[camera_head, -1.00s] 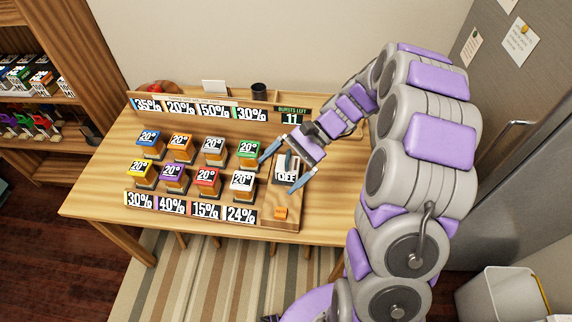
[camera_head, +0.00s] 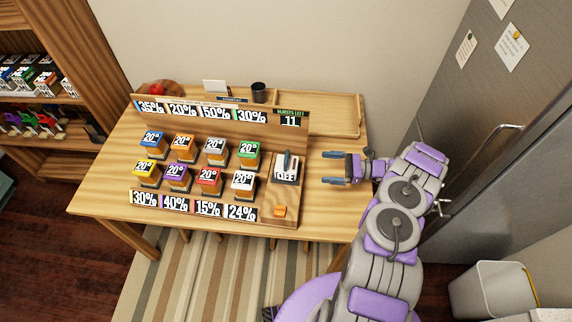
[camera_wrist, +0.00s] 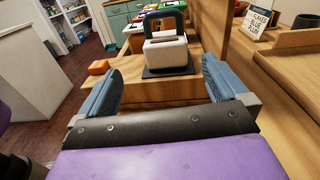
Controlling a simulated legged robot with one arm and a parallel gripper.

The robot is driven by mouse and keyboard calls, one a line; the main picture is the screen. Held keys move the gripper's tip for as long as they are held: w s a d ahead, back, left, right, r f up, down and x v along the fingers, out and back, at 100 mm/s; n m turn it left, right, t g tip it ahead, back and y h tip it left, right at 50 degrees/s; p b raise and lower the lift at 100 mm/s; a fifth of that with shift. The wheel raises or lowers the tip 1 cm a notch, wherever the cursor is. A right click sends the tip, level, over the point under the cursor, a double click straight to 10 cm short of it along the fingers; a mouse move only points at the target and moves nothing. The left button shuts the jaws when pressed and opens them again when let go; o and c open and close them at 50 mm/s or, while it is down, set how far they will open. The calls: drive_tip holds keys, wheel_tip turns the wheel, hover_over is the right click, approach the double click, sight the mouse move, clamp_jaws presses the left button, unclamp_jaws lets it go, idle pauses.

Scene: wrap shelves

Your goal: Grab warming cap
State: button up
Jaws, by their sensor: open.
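The warming cap (camera_head: 286,170) appears to be the white block labelled OFF with a dark teal loop handle. It sits upright on a dark base at the right end of the wooden display board. In the wrist view the cap (camera_wrist: 166,55) stands straight ahead, its handle on top, roughly centred between the fingers. My gripper (camera_head: 326,168) is open and empty to the right of the cap, pointing left at it, with a gap between. Its two blue fingers also frame the wrist view (camera_wrist: 162,72).
Several coloured-top jars marked 20° stand in two rows (camera_head: 209,180) left of the cap. An orange block (camera_head: 280,211) lies in front of it. The upright percentage board (camera_head: 205,117) runs behind. A tray (camera_head: 335,118) and dark cup (camera_head: 259,93) stand at the back.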

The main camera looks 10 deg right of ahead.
sight(286, 165)
drive_tip(key=shift+m+t, duration=0.6)
drive_tip(key=w+a, duration=0.1)
drive_tip(key=a, duration=0.2)
drive_tip(key=w+a+f, duration=0.1)
drive_tip(key=a, duration=0.2)
drive_tip(key=w+a+f+b, duration=0.1)
drive_tip(key=a, duration=0.2)
drive_tip(key=shift+w+f, duration=0.15)
drive_tip(key=shift+w, duration=0.15)
drive_tip(key=x, duration=0.5)
drive_tip(key=shift+a+r+b, duration=0.25)
drive_tip(key=shift+a+b, duration=0.15)
drive_tip(key=shift+d, duration=0.15)
drive_tip(key=shift+c, duration=1.1)
drive_tip(key=c, duration=0.9)
drive_tip(key=shift+o, duration=0.2)
